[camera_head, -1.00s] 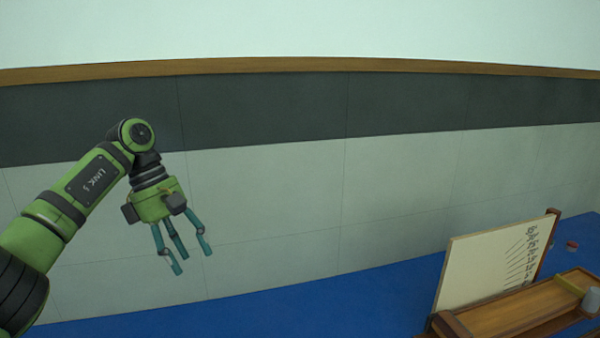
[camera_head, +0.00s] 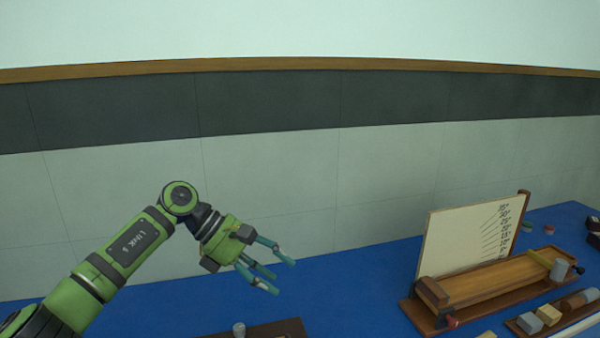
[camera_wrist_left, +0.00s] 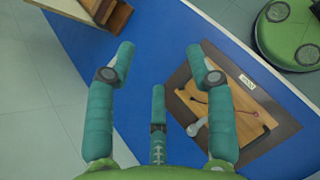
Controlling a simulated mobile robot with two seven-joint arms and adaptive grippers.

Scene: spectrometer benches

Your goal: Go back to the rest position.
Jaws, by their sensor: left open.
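My left gripper (camera_head: 270,275) is in the middle of the head view, at the end of my green arm, with its teal fingers spread apart. It is open and empty, in the air above the blue bench top (camera_head: 370,285). In the left wrist view the open fingers (camera_wrist_left: 160,75) frame bare blue surface, with nothing between them. My right gripper is in neither view.
At right stands a wooden ramp (camera_head: 490,285) with an upright angle board (camera_head: 465,238). A tray of blocks (camera_head: 530,325) lies in front of it. A dark board (camera_head: 290,328) with a grey knob (camera_head: 239,329) is below the gripper; the wrist view shows a wooden piece (camera_wrist_left: 240,115) on it.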

